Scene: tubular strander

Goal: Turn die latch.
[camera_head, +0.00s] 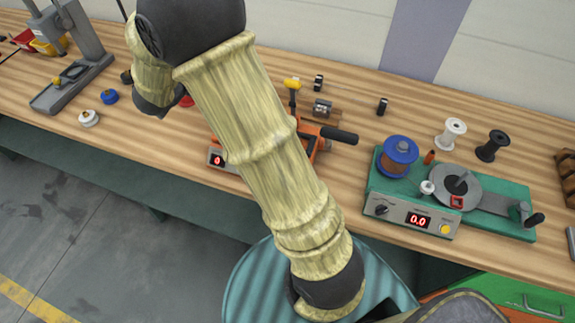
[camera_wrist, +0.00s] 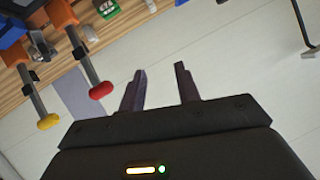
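An orange machine (camera_head: 312,138) stands on the bench, partly hidden behind my arm. A lever with a yellow knob (camera_head: 292,84) rises from it and a black handle (camera_head: 338,134) sticks out to its right. A red knob (camera_head: 187,101) shows left of my arm. The wrist view shows a red-knobbed lever (camera_wrist: 100,90) and a yellow-knobbed lever (camera_wrist: 48,121) left of my gripper (camera_wrist: 160,69). My gripper is open and empty, its fingers apart from both levers. I cannot tell which part is the die latch.
A green-based winder (camera_head: 500,222) with a blue spool (camera_head: 397,156) stands at right. A white spool (camera_head: 450,134) and black spool (camera_head: 492,146) stand behind it. A grey press stand (camera_head: 75,80) is at left.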

